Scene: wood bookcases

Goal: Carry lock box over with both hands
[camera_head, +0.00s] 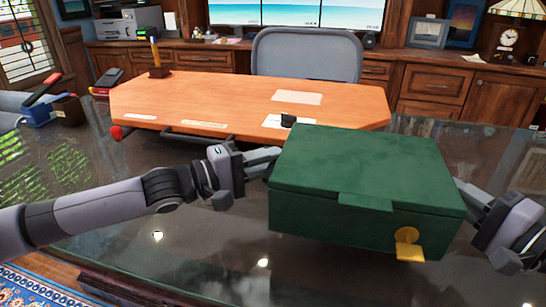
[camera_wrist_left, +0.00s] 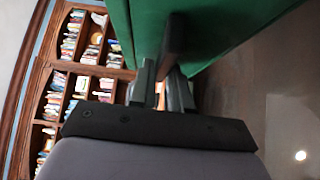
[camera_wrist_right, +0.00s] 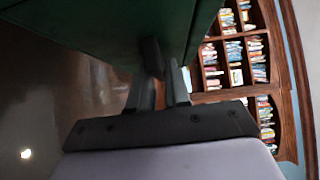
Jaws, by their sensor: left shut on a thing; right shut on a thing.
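The lock box (camera_head: 365,165) is a dark green, lidded box with a gold lock (camera_head: 408,245) on its front, in the middle right of the head view. My left gripper (camera_head: 268,160) is shut at its left side. In the left wrist view the fingers (camera_wrist_left: 168,85) close on a dark handle (camera_wrist_left: 173,40) on the green wall. My right gripper (camera_head: 470,197) is shut at its right side, partly hidden by the box. The right wrist view shows its fingers (camera_wrist_right: 160,85) on a similar dark handle (camera_wrist_right: 152,55). The lid is closed and the box looks about level. I cannot tell its clearance above the surface.
A glossy dark surface (camera_head: 190,240) lies below the box. Behind it is an orange-brown desktop (camera_head: 240,100) with papers and a pen holder (camera_head: 158,70). A grey chair (camera_head: 305,55) stands behind that.

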